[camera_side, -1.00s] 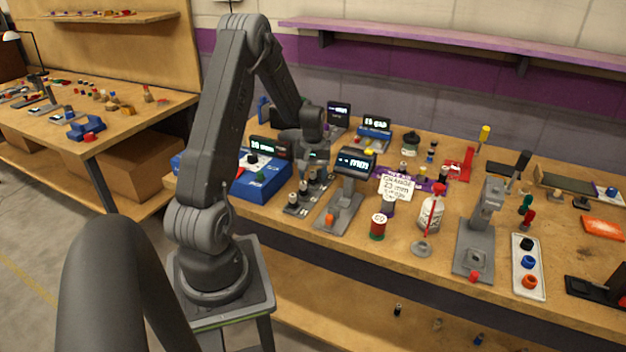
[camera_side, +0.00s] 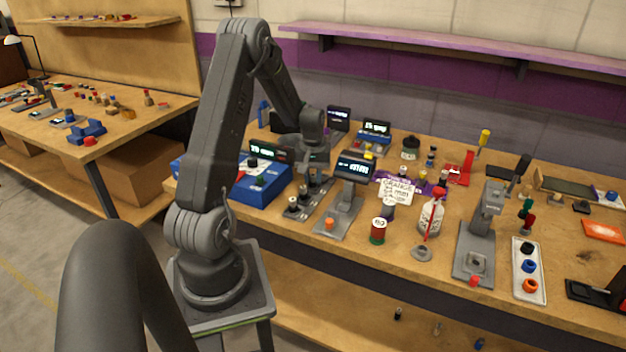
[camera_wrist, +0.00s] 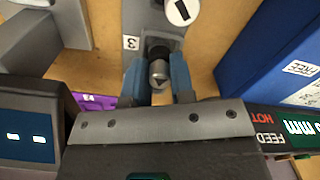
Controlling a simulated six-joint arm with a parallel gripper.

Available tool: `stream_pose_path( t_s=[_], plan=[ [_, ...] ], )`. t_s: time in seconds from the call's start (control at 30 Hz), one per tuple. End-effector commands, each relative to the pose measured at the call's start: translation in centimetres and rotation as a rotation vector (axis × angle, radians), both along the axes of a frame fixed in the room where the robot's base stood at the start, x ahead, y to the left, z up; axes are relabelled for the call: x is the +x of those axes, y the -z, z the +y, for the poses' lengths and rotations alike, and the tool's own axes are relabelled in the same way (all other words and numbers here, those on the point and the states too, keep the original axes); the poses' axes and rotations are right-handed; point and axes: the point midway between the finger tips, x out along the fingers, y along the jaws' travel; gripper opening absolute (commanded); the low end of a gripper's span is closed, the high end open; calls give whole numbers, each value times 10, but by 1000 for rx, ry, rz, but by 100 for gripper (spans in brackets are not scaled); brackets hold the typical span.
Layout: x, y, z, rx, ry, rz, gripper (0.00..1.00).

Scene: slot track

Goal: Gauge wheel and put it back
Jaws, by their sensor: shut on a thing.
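My gripper (camera_wrist: 158,82) is shut on a small grey cylindrical wheel (camera_wrist: 158,70) with a dark triangle mark, held between its blue fingers in the wrist view. The wheel is at a dark slot of the grey slot track (camera_wrist: 138,18), near a label reading 3; I cannot tell whether it is seated or just above. Another piece (camera_wrist: 182,11) with a white, black-lined top stands farther along the track. In the side view my gripper (camera_side: 314,168) is over the back end of the track (camera_side: 298,212), and its fingertips are hard to make out.
A blue unit with a lit screen (camera_side: 262,187) stands left of the track. A grey gauge stand with a display (camera_side: 345,207) is close on the right. Bench along the front edge is mostly clear.

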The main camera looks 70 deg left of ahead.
Motion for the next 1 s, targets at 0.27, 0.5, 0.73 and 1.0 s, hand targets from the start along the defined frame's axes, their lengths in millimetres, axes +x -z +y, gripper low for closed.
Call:
stream_pose_path(
  t_s=[0.27, 0.5, 0.73, 1.0],
  plan=[
    [1, -50, 1, 7, 0, -5, 0],
    [-1, -89, 0, 4, 6, -3, 0],
    [-28, -110, -28, 3, 194, -3, 0],
    [-50, -113, -59, 1, 395, -1, 0]
  ],
)
